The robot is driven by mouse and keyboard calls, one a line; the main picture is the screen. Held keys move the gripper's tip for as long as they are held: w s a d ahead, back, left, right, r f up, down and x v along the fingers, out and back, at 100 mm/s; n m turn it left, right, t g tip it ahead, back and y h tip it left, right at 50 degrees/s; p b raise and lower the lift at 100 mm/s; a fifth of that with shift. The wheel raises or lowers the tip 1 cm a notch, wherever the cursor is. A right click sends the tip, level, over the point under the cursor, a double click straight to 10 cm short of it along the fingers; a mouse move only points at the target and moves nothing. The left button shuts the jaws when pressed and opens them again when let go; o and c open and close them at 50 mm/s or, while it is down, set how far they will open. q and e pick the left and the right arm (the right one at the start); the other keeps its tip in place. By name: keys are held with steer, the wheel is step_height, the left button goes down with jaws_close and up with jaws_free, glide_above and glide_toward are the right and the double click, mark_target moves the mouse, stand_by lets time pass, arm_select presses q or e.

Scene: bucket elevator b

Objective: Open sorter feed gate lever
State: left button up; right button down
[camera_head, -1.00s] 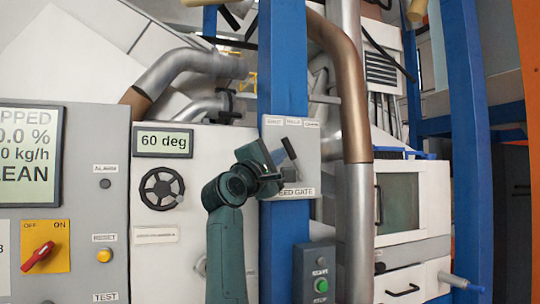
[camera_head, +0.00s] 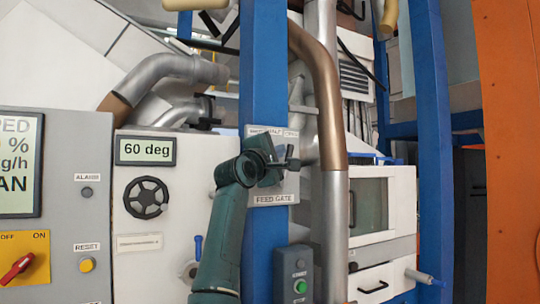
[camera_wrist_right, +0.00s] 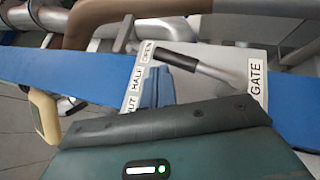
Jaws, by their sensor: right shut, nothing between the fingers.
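The feed gate plate (camera_head: 285,190) is on the blue post, with a "FEED GATE" label below and small position labels along its top. In the right wrist view the lever's black grip (camera_wrist_right: 165,57) lies close beside the "OPEN" label (camera_wrist_right: 148,52), and its silver bar (camera_wrist_right: 212,74) runs right across the plate (camera_wrist_right: 225,60). My right gripper (camera_head: 291,163) is shut and empty in front of the plate and hides most of the lever in the head view. I cannot tell whether it touches the lever. My left gripper is out of view.
Left of the post is a white cabinet with a "60 deg" display (camera_head: 145,150) and a black handwheel (camera_head: 146,197). A green-button box (camera_head: 294,275) sits below the plate. A bronze and silver pipe (camera_head: 330,130) runs close on the right.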

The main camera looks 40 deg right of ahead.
mark_target(290, 150)
steer(key=shift+s+d+r, duration=0.1)
steer(key=shift+s+d, duration=0.1)
steer(key=shift+d, duration=0.6)
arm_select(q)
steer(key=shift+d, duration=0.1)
arm_select(e)
steer(key=shift+s+d, duration=0.15)
steer(key=shift+d, duration=0.6)
